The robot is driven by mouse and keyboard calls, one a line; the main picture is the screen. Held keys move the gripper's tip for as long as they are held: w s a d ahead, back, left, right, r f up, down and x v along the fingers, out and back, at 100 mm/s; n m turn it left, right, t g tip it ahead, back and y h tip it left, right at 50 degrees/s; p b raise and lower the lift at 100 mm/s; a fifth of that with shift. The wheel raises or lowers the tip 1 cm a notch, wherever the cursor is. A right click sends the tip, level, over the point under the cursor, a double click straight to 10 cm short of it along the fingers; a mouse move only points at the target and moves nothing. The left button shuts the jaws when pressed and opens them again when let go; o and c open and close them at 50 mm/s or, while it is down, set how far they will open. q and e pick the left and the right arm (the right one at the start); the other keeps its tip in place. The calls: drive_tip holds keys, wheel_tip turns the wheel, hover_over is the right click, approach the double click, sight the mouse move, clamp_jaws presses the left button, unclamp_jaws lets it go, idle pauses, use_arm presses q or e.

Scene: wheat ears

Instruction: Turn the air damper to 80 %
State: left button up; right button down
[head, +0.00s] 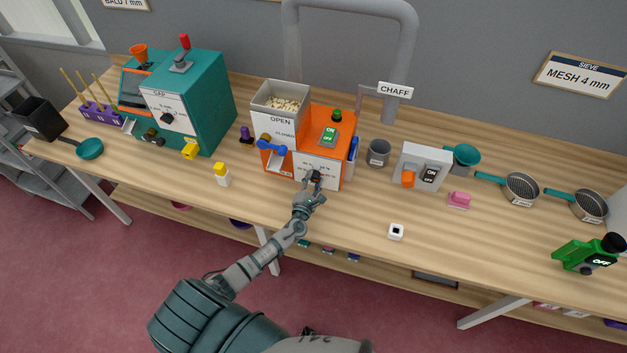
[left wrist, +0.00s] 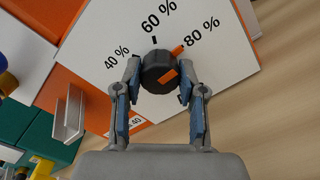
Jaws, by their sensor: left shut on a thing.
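The air damper knob (left wrist: 158,72) is round and dark, with an orange bar on its face. An orange pointer (left wrist: 178,50) sticks out from its edge toward the 80 % label. The white scale plate (left wrist: 220,45) reads 40 %, 60 % and 80 %. My left gripper (left wrist: 160,78) has one finger on each side of the knob and is shut on it. In the head view, my left gripper (head: 313,184) is at the low front of the orange machine (head: 316,125) and partly hides the scale. My right gripper is not in view.
The orange machine has a grain hopper (head: 281,103), a blue handle (head: 271,147) and a green ON switch (head: 329,135). A grey cup (head: 378,153) stands to its right, and a yellow-capped bottle (head: 222,174) to its left. The table front is mostly clear.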

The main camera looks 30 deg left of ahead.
use_arm(q)
drive_tip(key=shift+s+d+f+m, duration=0.1)
drive_tip(key=shift+s+f+m, duration=0.15)
drive_tip(key=shift+f, duration=0.2)
drive_tip(key=o, duration=1.1)
drive_tip(key=shift+c, duration=0.2)
drive_tip(key=shift+o, duration=0.4)
drive_tip(key=shift+w+r, duration=0.15)
drive_tip(key=shift+w, duration=0.05)
drive_tip(key=v, duration=1.2)
drive_tip(key=shift+a, duration=0.2)
